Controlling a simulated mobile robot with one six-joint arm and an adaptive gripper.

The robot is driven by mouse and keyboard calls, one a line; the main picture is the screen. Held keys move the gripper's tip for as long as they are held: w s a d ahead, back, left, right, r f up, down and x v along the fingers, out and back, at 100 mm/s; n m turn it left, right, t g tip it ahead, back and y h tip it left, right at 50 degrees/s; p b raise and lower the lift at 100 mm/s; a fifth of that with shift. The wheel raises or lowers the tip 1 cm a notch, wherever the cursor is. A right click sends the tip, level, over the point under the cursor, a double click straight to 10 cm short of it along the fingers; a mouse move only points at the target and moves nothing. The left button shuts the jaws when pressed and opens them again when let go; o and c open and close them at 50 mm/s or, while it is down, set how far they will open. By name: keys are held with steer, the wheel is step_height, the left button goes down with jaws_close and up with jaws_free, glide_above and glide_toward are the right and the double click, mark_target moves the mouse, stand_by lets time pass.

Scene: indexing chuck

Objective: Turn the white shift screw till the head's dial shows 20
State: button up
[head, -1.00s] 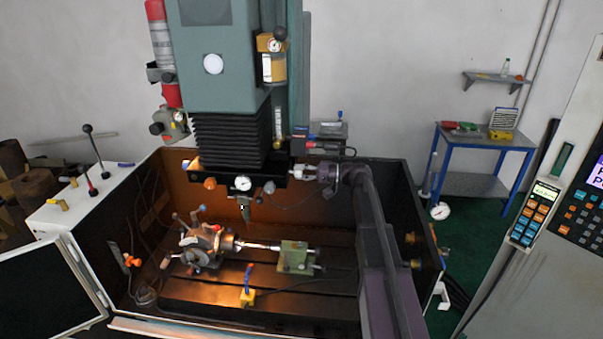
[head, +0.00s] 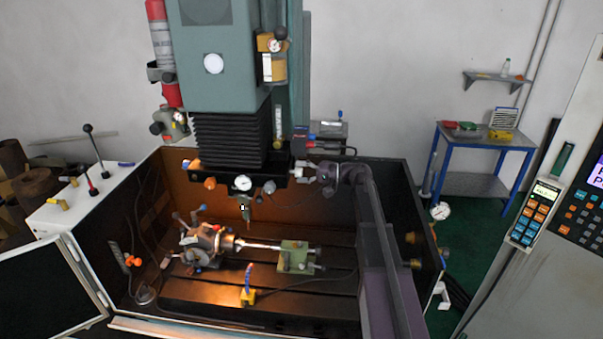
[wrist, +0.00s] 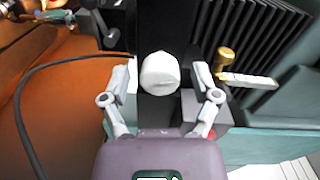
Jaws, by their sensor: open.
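The white shift screw (wrist: 160,73) shows in the wrist view as a round white knob on a dark block. My gripper (wrist: 163,84) is open, with one finger on each side of the knob and a visible gap to both. In the head view the gripper (head: 309,173) is at the right end of the black bar under the machine head, and the white screw (head: 297,172) is small and partly hidden there. The head's dial (head: 242,183) is a white round face at the front of that bar; its reading is too small to tell.
Below, an indexing chuck (head: 205,246) holds a shaft running to a green tailstock (head: 294,257). In the wrist view, a brass knob (wrist: 224,55) is right of the fingers, and a black cable curves at left.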

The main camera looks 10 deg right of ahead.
steer(key=v, duration=0.7)
steer(key=shift+d, duration=0.2)
steer(key=shift+s+f, duration=0.1)
steer(key=shift+s, duration=0.1)
stand_by(0.3)
steer(key=s+a+f+g+h+b, duration=0.2)
steer(key=s+a+f+h+b, duration=0.3)
steer(key=f, duration=0.5)
steer(key=s+a+f+g+h+b, duration=0.25)
steer(key=s+a+f, duration=0.35)
steer(key=f, duration=0.4)
steer(key=s+d+f+n+h+b, duration=0.1)
steer(key=s+f+h+b, duration=0.3)
steer(key=s+f, duration=0.3)
steer(key=s+d+f+h+b, duration=0.2)
steer(key=s+f+h+b, duration=0.2)
steer(key=s+f, duration=0.3)
steer(key=shift+s+d+n+g+h+b, duration=0.3)
steer(key=shift+s+n+g+h, duration=0.15)
steer(key=shift+s+h, duration=0.3)
